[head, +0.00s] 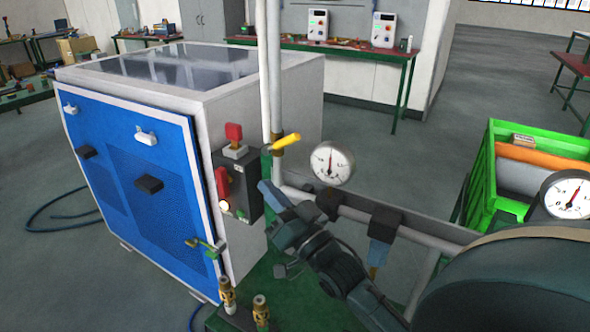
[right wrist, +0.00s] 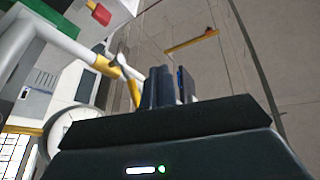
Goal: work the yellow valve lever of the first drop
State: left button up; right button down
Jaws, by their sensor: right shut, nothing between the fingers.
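The yellow valve lever (head: 287,142) sits on the vertical grey pipe (head: 275,75), sticking out to the right and slightly up from its brass valve. In the right wrist view, the lever (right wrist: 133,92) hangs from the valve on the white pipe (right wrist: 40,32), just left of the fingers. My right gripper (head: 268,190) is a little below and left of the lever in the head view. Its blue-grey fingers (right wrist: 165,86) are together with nothing between them. I cannot tell whether they touch the lever. My left gripper is not in view.
A pressure gauge (head: 332,163) stands right of the pipe. The blue and white generator cabinet (head: 150,180), with red switches (head: 233,131), is close on the left. A dark green tank (head: 515,285) fills the bottom right; a green crate (head: 480,180) stands behind it.

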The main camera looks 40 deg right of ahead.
aim_at(281, 144)
jog(key=s+d+f+m+t+h+b, duration=0.15)
jog(key=m+h, duration=0.55)
jog(key=m, duration=0.7)
jog(key=s+d+f+m+h+b, duration=0.1)
jog(key=s+d+f+m+h, duration=0.15)
jog(key=m+h, duration=0.8)
pick_arm(q)
jog(key=p, duration=0.3)
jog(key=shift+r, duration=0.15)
pick_arm(e)
jog(key=w+d+r+m+y, duration=0.3)
jog(key=w+d+r, duration=0.1)
jog(key=w+r, duration=0.2)
jog(key=shift+w+r, duration=0.3)
jog(key=shift+w, duration=0.35)
pick_arm(q)
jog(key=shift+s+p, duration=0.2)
jog(key=shift+p, duration=0.1)
pick_arm(e)
jog(key=shift+w+r+y, duration=0.1)
jog(key=shift+y, duration=0.15)
